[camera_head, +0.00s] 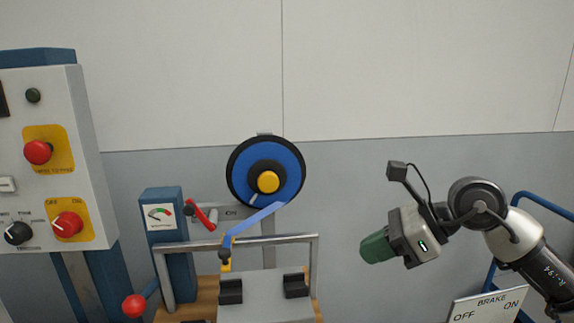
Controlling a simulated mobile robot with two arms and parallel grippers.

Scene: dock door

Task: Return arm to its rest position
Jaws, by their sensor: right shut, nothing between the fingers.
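My right gripper (378,247) comes in from the right on my white and black arm. Its dark green fingers are shut and empty, pointing left in front of the grey wall. It is apart from the blue reel machine to its left. A small camera sits on a bracket above the gripper. My left gripper is not in view.
A blue reel (265,172) with a yellow hub stands above a metal frame (310,240). A control box (55,160) with red knobs is at left. A gauge box (161,215) stands beside the frame.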

